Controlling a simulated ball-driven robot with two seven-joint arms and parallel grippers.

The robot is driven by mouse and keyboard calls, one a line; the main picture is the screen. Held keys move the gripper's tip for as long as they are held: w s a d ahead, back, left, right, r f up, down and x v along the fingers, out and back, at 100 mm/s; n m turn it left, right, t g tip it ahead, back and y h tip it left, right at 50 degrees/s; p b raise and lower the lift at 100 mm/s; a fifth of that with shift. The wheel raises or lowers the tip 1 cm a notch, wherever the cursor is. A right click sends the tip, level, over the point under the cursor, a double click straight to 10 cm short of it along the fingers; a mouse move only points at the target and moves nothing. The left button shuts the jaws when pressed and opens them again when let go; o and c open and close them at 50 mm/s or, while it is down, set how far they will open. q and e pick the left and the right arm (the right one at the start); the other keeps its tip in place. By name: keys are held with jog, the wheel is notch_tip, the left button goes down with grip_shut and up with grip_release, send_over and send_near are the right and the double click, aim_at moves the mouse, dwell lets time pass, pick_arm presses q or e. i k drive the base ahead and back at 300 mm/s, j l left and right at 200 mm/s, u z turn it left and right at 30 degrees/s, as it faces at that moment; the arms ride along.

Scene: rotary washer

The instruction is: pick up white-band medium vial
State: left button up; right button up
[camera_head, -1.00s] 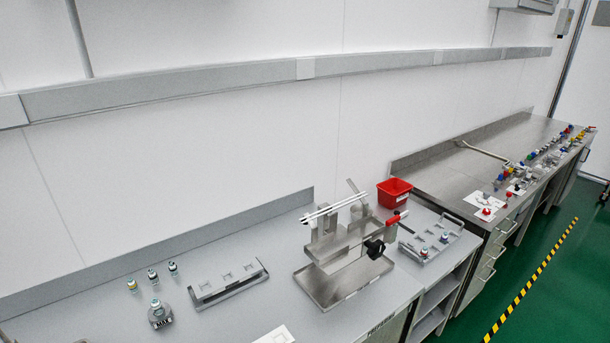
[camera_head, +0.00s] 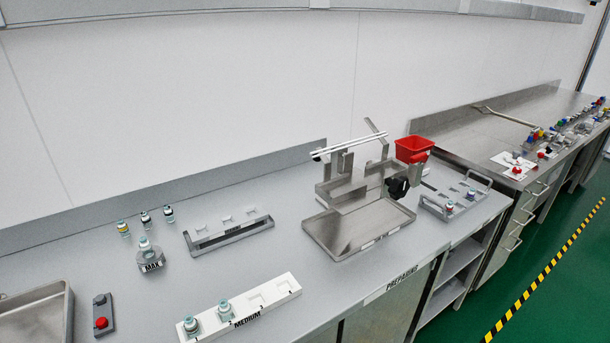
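Two small vials with pale teal tops stand in the white rack marked MEDIUM (camera_head: 268,299) at the front: a left vial (camera_head: 191,325) and a right vial (camera_head: 225,309). Their band colours are too small to tell surely. Three more vials stand at the back left: a yellow-banded vial (camera_head: 123,228), a dark-banded vial (camera_head: 146,219) and another vial (camera_head: 168,214) with dark and light parts. One vial (camera_head: 144,243) sits in a round grey holder marked MAX. Neither of my grippers is in view.
A grey rack (camera_head: 229,235) stands behind the MEDIUM rack. A metal stand with a tray (camera_head: 358,232), a red bin (camera_head: 413,149) and a handled rack (camera_head: 455,197) are to the right. A metal tray (camera_head: 35,318) and red-button box (camera_head: 102,314) are front left.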

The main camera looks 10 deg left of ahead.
aim_at(146, 247)
jog(key=u, duration=1.35)
